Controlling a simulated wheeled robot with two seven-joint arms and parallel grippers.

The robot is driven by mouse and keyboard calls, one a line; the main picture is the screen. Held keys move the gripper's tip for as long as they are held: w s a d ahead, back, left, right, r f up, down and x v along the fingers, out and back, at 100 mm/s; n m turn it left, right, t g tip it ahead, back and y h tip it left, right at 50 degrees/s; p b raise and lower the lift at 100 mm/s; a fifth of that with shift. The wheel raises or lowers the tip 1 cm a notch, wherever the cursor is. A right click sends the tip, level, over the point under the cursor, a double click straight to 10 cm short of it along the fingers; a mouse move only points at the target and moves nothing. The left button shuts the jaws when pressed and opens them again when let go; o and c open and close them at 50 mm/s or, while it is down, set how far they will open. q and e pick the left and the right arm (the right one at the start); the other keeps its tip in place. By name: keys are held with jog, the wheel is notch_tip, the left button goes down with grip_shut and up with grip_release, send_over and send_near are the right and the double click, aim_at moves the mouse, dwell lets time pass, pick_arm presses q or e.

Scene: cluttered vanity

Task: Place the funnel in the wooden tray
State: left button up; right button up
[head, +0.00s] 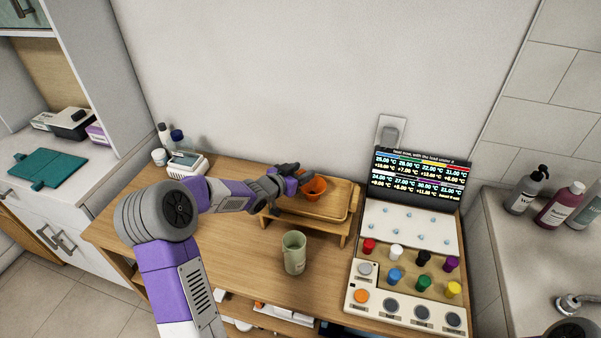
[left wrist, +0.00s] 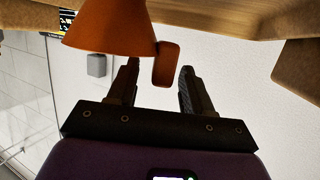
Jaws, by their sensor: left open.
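The orange funnel (head: 316,188) shows wide end up at the left part of the wooden tray (head: 346,192). Its base is partly hidden, so I cannot tell exactly how it rests. My left gripper (head: 303,177) reaches in from the left beside the funnel's rim. In the left wrist view, which is upside down, the funnel (left wrist: 110,30) is close, with its small tab (left wrist: 167,64) between the open fingers (left wrist: 160,70). Gaps show between the tab and the fingers. My right gripper is not in view.
The tray stands on a low wooden stand (head: 343,238). A pale green cup (head: 294,253) stands in front of it. A control panel with coloured knobs (head: 410,260) is to the right. A white device (head: 186,165) and small bottles are at the back left.

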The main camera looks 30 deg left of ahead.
pick_arm(q)
jog(key=p+v, duration=0.2)
jog(key=v, duration=1)
jog(key=shift+p, duration=0.35)
